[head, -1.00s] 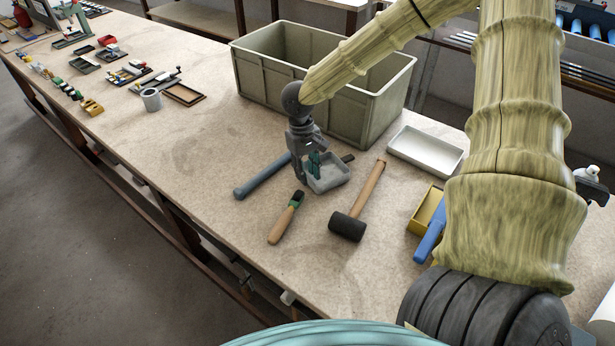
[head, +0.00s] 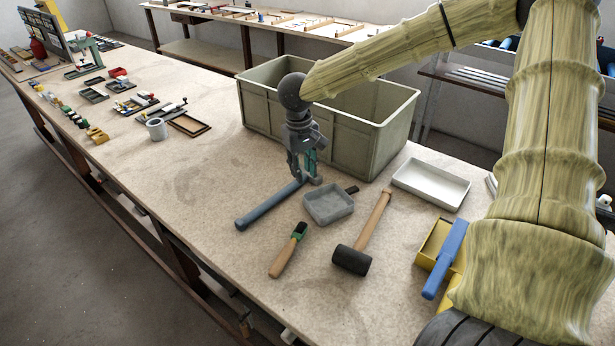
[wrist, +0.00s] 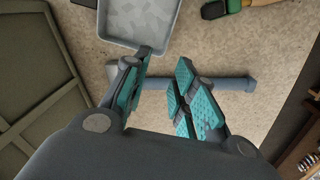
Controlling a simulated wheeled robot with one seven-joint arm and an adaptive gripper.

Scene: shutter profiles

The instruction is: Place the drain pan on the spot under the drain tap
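A shallow grey square pan (head: 329,205) with a short dark handle lies flat on the bench, in front of the large crate; I take it as the drain pan. It also shows at the top of the wrist view (wrist: 138,20). My gripper (head: 307,174) is just behind and left of the pan, apart from it, near the far end of a blue-grey bar (head: 265,207). In the wrist view my gripper (wrist: 160,88) has its teal-padded fingers apart with nothing between them; the bar passes behind them. I cannot make out a drain tap or a marked spot.
The large grey-green crate (head: 376,146) stands close behind my gripper. A mallet (head: 351,260), a wooden-handled tool (head: 287,252), a white tray (head: 431,184) and a yellow box (head: 437,243) with a blue tool lie around the pan. The bench (head: 190,190) left of the bar is mostly clear.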

